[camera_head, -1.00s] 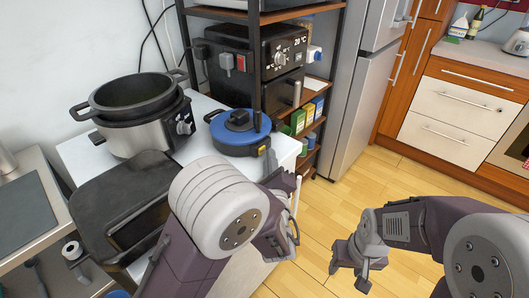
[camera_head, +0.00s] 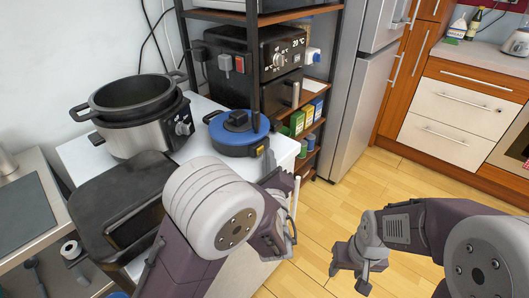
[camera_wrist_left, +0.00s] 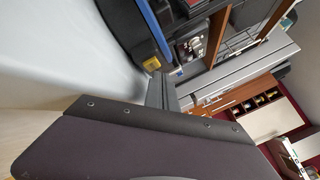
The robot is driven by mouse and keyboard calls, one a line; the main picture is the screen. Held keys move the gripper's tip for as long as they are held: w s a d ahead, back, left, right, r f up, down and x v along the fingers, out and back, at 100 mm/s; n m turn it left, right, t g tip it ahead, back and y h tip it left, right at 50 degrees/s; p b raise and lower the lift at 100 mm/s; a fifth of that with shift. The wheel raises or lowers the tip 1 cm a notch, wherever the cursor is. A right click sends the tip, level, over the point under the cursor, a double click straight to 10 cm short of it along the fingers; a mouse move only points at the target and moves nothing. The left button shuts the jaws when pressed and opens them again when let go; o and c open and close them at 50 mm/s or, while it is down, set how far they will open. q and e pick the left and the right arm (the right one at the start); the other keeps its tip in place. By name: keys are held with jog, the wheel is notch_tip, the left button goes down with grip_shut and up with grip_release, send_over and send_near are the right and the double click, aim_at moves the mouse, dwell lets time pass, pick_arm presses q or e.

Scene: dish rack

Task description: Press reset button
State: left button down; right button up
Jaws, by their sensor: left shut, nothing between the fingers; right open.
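I cannot make out a part clearly marked as a reset button. The black appliance (camera_head: 222,64) with a "20 °C" marking, a dial and a red switch (camera_head: 240,64) stands on the rack. A blue-lidded pot (camera_head: 236,146) sits on the white counter, with a small yellow part on its side. That yellow part (camera_wrist_left: 150,62) also shows in the left wrist view, near my left fingers (camera_wrist_left: 160,92). My left gripper (camera_head: 279,230) is shut and empty, right of the counter edge in the head view. My right gripper (camera_head: 354,262) is open and empty over the floor.
A large cooker pot (camera_head: 130,130) stands at the back left of the white counter (camera_head: 192,148). A black lidded appliance (camera_head: 100,210) lies in front of it, close to my left arm. A shelf rack (camera_head: 316,86) and fridge (camera_head: 365,100) stand behind. The wooden floor (camera_head: 318,215) is clear.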

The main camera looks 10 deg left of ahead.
pick_arm(q)
jog(key=shift+w+a+r, duration=0.15)
jog(key=shift+a+r, duration=0.25)
jog(key=shift+r, duration=0.2)
jog(key=shift+f+b, duration=0.15)
jog(key=shift+b, duration=0.15)
jog(key=shift+s+d+f, duration=0.15)
jog(key=shift+s+d, duration=0.1)
jog(key=shift+d, duration=0.2)
jog(key=shift+s+d+f, duration=0.1)
jog(key=shift+s+f, duration=0.05)
jog(key=shift+s, duration=0.05)
jog(key=shift+s+d+f+b, duration=0.1)
jog(key=shift+s+d+b, duration=0.15)
jog(key=shift+s+d, duration=0.5)
jog(key=shift+s+d+b, duration=0.25)
jog(key=shift+s+d, duration=0.2)
jog(key=shift+d, duration=0.45)
pick_arm(e)
jog(key=shift+w+a+f, duration=0.15)
jog(key=shift+f, duration=0.25)
jog(key=shift+w+a+f, duration=0.15)
jog(key=shift+f, duration=0.25)
